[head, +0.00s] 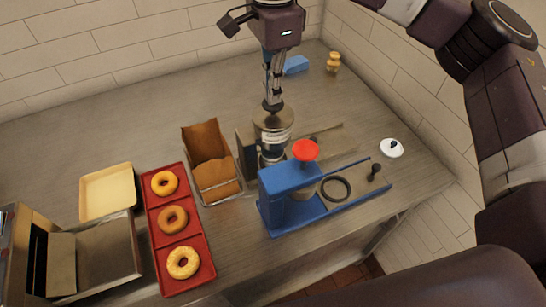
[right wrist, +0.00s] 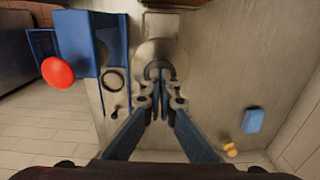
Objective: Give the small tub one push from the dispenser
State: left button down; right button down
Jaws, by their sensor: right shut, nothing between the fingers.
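The silver cylindrical dispenser (head: 273,124) with a label stands mid-counter. In the right wrist view its round top (right wrist: 146,52) shows beneath my gripper. My right gripper (head: 272,104) points down over the dispenser with its fingers shut and empty. In the right wrist view the fingertips (right wrist: 160,78) overlap the dark curved piece on that top; I cannot tell whether they touch it. A small grey vessel, perhaps the small tub (head: 271,158), shows partly under the dispenser, and its contents are hidden. My left gripper is out of view.
A blue device (head: 288,178) with a red knob (head: 306,150) stands close in front-right. A white lid (head: 391,148) lies right. The back-left counter is clear.

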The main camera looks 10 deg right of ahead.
jog(key=shift+f, duration=0.55)
jog(key=shift+r, duration=0.15)
jog(key=shift+r+p, duration=1.45)
jog(key=shift+r, duration=1)
jog(key=shift+r, duration=0.1)
jog(key=shift+r+p, duration=2)
jog(key=shift+r, duration=0.9)
